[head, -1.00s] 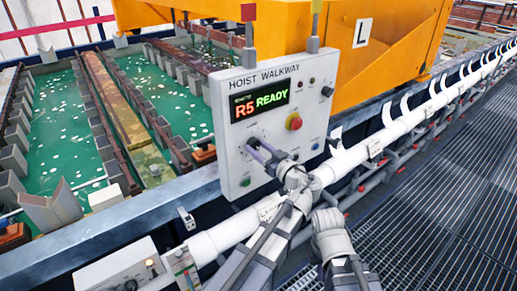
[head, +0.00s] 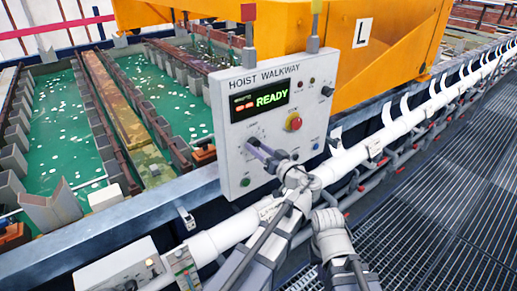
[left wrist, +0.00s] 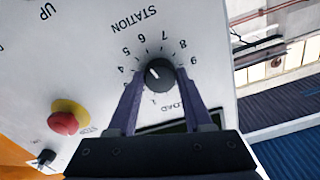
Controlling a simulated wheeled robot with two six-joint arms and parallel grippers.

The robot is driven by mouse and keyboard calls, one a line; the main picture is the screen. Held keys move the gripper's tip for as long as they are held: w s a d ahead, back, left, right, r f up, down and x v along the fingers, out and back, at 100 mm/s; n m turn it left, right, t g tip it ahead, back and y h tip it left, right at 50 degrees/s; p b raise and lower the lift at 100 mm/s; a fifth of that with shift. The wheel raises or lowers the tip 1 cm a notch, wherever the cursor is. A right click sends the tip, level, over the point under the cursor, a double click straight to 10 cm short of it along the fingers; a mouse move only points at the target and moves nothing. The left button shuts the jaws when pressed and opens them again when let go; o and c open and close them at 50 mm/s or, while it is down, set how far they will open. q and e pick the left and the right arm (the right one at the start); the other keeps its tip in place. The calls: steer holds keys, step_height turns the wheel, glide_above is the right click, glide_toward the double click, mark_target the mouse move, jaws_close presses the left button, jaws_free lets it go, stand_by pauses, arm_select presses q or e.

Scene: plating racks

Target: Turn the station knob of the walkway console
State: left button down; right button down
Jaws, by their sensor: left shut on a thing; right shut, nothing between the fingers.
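The walkway console (head: 225,110) is a light grey panel with a lit display in the head view. Its black station knob (left wrist: 160,78) shows in the left wrist view inside a ring of numbers, its white pointer toward the upper left, around 4 to 5. My left gripper (head: 255,148) is shut on the knob, purple fingers on either side of it; the same fingers show in the left wrist view (left wrist: 160,88). In the head view they partly hide the knob. My right gripper (head: 328,222) is low and apart from the console; its fingers are hard to make out.
A red emergency button (head: 293,122) sits on the console near the knob; it also shows in the left wrist view (left wrist: 68,117). A white pipe rail (head: 350,158) runs below the console. Green tanks (head: 60,120) lie left, an orange hoist (head: 290,30) behind, grating (head: 440,190) right.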

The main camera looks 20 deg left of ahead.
arm_select(q)
steer(key=shift+m, duration=1.1)
steer(key=shift+c, duration=1.6)
jaws_free()
